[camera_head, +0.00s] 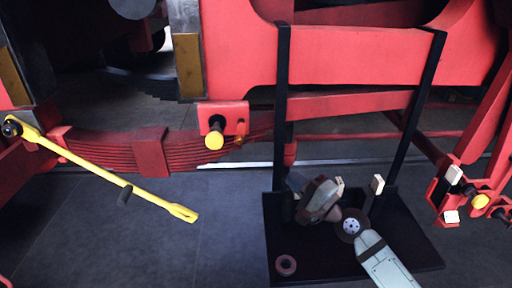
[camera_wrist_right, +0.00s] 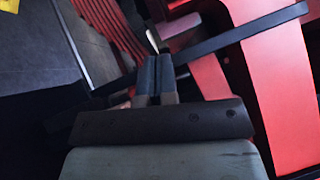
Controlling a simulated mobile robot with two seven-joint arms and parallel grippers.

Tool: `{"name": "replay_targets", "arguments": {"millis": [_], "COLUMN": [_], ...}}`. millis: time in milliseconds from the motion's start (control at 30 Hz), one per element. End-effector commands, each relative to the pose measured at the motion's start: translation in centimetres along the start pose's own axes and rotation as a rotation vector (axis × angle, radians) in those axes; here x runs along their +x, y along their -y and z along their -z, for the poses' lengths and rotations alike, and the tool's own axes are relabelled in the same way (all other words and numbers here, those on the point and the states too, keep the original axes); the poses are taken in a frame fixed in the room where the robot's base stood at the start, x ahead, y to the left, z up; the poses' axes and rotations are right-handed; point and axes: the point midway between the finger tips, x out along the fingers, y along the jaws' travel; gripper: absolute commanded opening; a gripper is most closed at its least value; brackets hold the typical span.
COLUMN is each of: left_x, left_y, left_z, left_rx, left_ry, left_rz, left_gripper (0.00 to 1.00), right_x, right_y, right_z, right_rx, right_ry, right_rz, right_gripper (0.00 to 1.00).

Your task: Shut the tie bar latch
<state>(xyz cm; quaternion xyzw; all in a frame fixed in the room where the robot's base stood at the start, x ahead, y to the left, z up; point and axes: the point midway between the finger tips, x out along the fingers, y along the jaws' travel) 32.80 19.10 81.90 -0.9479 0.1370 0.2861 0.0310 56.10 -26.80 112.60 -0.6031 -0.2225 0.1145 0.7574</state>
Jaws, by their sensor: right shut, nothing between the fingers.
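I cannot tell for sure which part is the tie bar latch. A red bracket (camera_head: 236,113) at the middle holds a dark pin with a yellow knob (camera_head: 214,141). A second yellow knob (camera_head: 480,201) sits on a red fitting at the right. My right gripper (camera_head: 293,180) is shut and empty, low beside the left post (camera_head: 282,90) of a black frame. Its closed fingertips (camera_wrist_right: 156,65) show in the right wrist view, close to a dark bar (camera_wrist_right: 225,40); contact cannot be told. My left gripper is not in view.
A long yellow bar (camera_head: 100,172) with a black grip slants across the left. A red leaf spring (camera_head: 150,150) lies behind it. The frame's black base plate (camera_head: 410,255) carries a small ring (camera_head: 286,265). Grey floor (camera_head: 215,240) is clear at lower left.

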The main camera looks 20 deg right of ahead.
Motion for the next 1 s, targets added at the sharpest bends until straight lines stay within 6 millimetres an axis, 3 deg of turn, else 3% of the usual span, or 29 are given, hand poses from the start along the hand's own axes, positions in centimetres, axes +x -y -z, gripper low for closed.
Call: {"name": "replay_targets", "arguments": {"millis": [200,667,767,1000], "left_x": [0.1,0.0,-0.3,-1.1], "left_y": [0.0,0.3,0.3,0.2], "left_z": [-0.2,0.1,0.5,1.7], "left_rx": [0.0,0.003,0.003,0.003], "left_ry": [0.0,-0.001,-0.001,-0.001], "left_rz": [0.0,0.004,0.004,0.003], "left_gripper": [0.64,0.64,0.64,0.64], "right_x": [0.5,1.1,2.3,7.3], "right_y": [1.2,1.4,1.6,1.8], "right_z": [0.2,0.2,0.2,0.1], "right_rx": [0.06,0.065,0.066,0.066], "right_ry": [0.012,0.012,0.013,0.012], "right_rz": [0.028,0.029,0.031,0.031], "right_gripper": [0.0,0.0,0.0,0.0]}}
